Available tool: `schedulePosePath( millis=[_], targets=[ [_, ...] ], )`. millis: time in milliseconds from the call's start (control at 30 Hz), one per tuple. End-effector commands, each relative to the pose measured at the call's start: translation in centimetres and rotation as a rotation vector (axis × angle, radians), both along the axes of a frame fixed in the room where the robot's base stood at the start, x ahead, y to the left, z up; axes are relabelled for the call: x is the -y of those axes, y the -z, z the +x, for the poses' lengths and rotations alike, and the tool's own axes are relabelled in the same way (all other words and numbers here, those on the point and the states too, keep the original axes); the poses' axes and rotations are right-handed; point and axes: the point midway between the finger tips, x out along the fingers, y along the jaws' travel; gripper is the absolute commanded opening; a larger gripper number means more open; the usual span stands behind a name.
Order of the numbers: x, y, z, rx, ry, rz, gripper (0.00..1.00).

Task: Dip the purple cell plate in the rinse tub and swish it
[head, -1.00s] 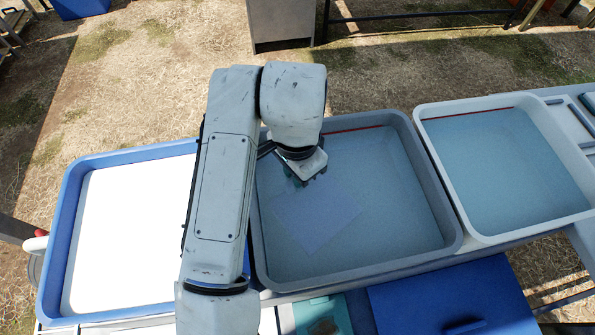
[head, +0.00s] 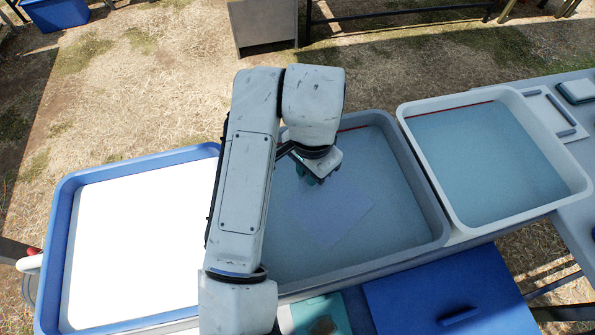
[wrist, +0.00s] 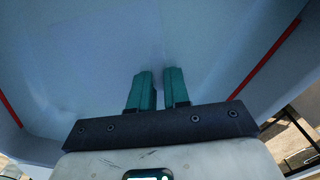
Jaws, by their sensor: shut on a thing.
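The purple cell plate (head: 331,212) shows as a pale purple, flat square under the water of the middle grey tub (head: 436,213). My gripper (head: 318,180) reaches down into this tub and is shut on the plate's far edge. The plate looks submerged, with its broad face toward the head camera. In the wrist view, the teal fingers (wrist: 160,88) are close together, and the plate's outline is hard to tell from the pale blue around it. My arm hides the tub's left side.
A blue tray (head: 65,250) with a bright white inside stands left. A second pale tub (head: 560,150) with water stands right. A blue lidded box (head: 440,285) and a teal case (head: 318,310) are in front. Red lines mark the middle tub's inner wall.

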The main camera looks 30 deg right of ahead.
Motion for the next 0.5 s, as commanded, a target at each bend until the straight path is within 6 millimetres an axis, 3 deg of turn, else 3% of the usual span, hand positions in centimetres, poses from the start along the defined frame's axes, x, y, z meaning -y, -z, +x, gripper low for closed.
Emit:
schedulePosePath(
  millis=[267,500],
  targets=[
    [0.4,-0.6,-0.2,0.0,0.0,0.0,0.0],
    [0.4,-2.8,-0.2,-0.001,0.0,0.001,0.0]
  ],
)
